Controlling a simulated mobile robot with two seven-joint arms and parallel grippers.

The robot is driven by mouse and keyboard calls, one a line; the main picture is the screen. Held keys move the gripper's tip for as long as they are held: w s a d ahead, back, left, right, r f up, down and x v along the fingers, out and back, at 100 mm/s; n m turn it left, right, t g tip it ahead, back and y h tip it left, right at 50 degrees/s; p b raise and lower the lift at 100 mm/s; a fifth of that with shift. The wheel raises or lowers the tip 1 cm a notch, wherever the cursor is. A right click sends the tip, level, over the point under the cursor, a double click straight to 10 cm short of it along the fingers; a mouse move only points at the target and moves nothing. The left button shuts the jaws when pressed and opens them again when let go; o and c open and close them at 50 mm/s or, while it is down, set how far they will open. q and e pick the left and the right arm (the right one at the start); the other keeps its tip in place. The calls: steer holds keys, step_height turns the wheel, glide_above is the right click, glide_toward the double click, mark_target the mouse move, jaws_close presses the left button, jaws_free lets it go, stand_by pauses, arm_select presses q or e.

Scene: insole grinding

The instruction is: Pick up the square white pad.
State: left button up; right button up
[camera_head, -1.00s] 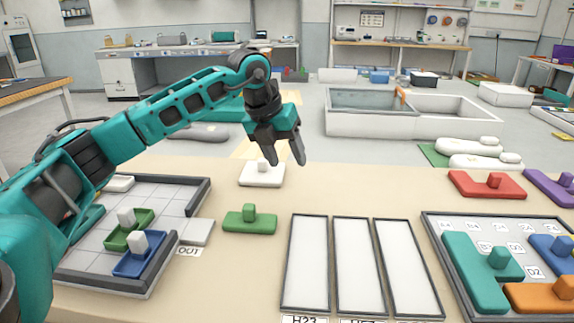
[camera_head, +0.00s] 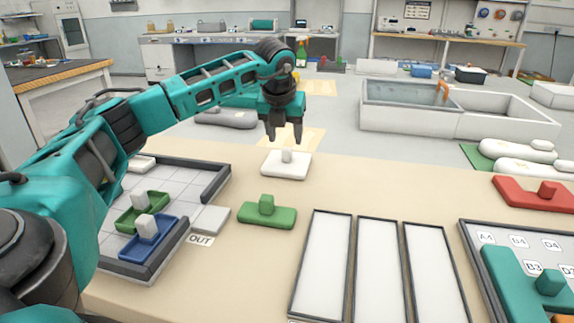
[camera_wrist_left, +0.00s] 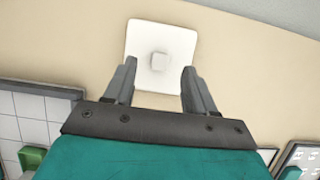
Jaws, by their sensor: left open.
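The square white pad (camera_head: 285,166) lies flat near the far edge of the beige table, with a small white block-shaped knob on its middle. My left gripper (camera_head: 284,138) is open and points down just above the pad, its fingers close over the knob. In the left wrist view the pad (camera_wrist_left: 162,76) lies beyond the fingertips, and its knob shows ahead of the gap between the two fingers of the gripper (camera_wrist_left: 159,66). Nothing is between the fingers. My right gripper is in neither view.
A dark-rimmed tray (camera_head: 222,178) with green and blue pieces stands at the left. A green piece (camera_head: 267,213) lies in front of the pad. Long white framed panels (camera_head: 321,265) and a lettered board (camera_head: 487,238) are at the right. Bare table surrounds the pad.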

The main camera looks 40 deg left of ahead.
mark_target(287, 149)
arm_select(q)
steer(key=x, duration=0.4)
steer(key=shift+s+d+f+b, duration=0.15)
steer(key=shift+s+f+b, duration=0.05)
steer(key=shift+f+b, duration=0.1)
steer(key=shift+c, duration=0.4)
jaws_close()
